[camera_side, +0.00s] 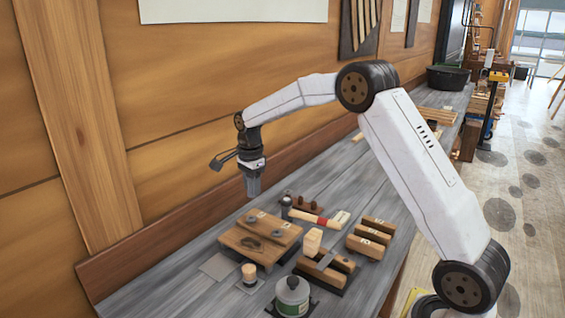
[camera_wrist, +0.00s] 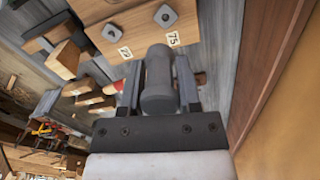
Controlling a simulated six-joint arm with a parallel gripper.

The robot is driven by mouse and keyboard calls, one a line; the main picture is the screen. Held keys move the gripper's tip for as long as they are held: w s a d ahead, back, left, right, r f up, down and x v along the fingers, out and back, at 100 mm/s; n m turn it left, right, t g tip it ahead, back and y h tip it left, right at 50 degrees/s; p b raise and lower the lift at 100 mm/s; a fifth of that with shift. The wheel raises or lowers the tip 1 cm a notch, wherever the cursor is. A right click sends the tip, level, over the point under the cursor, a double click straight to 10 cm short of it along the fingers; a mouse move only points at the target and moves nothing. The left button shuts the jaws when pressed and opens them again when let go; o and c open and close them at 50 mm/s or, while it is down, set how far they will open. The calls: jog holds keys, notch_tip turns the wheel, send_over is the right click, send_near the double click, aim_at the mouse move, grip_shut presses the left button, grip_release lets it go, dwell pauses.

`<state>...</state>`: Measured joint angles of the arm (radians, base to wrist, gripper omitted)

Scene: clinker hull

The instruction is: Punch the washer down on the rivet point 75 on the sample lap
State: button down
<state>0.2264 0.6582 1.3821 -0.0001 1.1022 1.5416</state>
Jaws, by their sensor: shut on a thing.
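The sample lap (camera_side: 232,236) is a light wooden block on the bench, also in the wrist view (camera_wrist: 140,47). It bears the labels 72 (camera_wrist: 125,52) and 75 (camera_wrist: 173,38). A grey squarish washer (camera_wrist: 165,15) lies beside label 75, and another washer (camera_wrist: 111,32) lies beside label 72. My gripper (camera_wrist: 158,82) is shut on a thick grey cylindrical punch (camera_wrist: 158,72), which points down in the side view (camera_side: 254,187). The punch hangs above the lap's wall-side edge, apart from it. The rivet points under the washers are too small to tell.
A red-and-wood hammer (camera_side: 318,218), wooden blocks (camera_side: 371,235), a can (camera_side: 292,296) and a small wood-topped piece (camera_side: 249,273) stand around the lap. The wooden wall (camera_side: 190,110) rises behind. Bare bench lies at the front left.

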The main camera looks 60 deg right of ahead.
jog(key=shift+w+f, duration=0.4)
jog(key=shift+w, duration=0.05)
jog(key=shift+f, duration=0.2)
send_over(252, 219)
jog(key=shift+w+f, duration=0.1)
jog(key=shift+f, duration=2.55)
jog(key=shift+f, duration=0.75)
jog(key=shift+c, duration=1.1)
grip_release()
jog(key=shift+r, duration=4.05)
